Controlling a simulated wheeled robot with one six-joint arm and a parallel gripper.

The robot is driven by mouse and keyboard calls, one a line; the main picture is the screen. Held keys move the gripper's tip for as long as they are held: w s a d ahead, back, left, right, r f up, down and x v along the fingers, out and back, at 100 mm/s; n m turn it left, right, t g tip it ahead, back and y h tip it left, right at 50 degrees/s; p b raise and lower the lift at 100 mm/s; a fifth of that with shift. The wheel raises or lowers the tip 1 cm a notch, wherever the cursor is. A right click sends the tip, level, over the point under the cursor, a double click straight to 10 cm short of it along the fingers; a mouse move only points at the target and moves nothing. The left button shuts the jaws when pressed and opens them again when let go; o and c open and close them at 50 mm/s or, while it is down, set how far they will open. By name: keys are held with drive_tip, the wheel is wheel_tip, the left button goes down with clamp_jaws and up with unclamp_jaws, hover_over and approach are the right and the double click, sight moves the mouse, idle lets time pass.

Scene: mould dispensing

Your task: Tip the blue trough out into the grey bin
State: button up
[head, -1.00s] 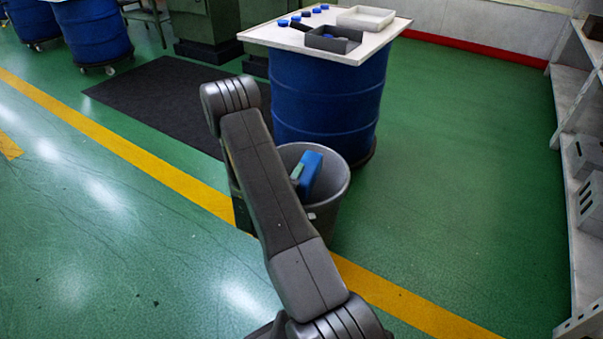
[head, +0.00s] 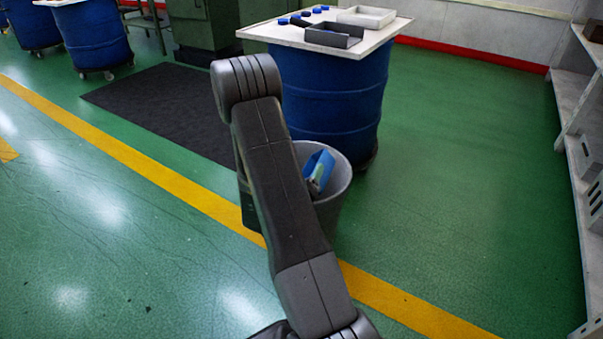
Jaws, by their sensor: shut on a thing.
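The blue trough (head: 319,168) shows at the mouth of the grey bin (head: 339,191), to the right of my arm link. It is steeply tilted, with its open side partly facing me. Something pale green and whitish shows inside it. The trough's left part and the bin's left side are hidden behind my arm. My gripper and its hold are hidden behind my arm link. I cannot tell whether anything has fallen into the bin.
A blue drum (head: 331,100) with a white top stands behind the bin. The top carries a dark tray (head: 334,35), a white tray (head: 366,17) and several blue caps. A shelf (head: 568,125) stands at the right. The green floor between is clear.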

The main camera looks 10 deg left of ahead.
drive_tip(key=shift+d+f+m, duration=0.25)
drive_tip(key=shift+d+m, duration=0.15)
drive_tip(key=shift+m, duration=0.3)
drive_tip(key=shift+w+d+r+m, duration=0.15)
drive_tip(key=shift+d+r+m, duration=0.35)
drive_tip(key=shift+d+m, duration=0.3)
drive_tip(key=shift+s+d+f+m, duration=0.1)
drive_tip(key=shift+d+f+m, duration=0.25)
drive_tip(key=shift+d+m, duration=0.5)
drive_tip(key=shift+s+d+f+m, duration=0.1)
drive_tip(key=shift+d+f+m, duration=0.2)
drive_tip(key=shift+d+m, duration=0.55)
drive_tip(key=shift+s+d+f+m, duration=0.1)
drive_tip(key=shift+d+f+m, duration=0.4)
drive_tip(key=shift+m, duration=0.6)
drive_tip(key=shift+d+r, duration=0.1)
drive_tip(key=shift+r, duration=0.05)
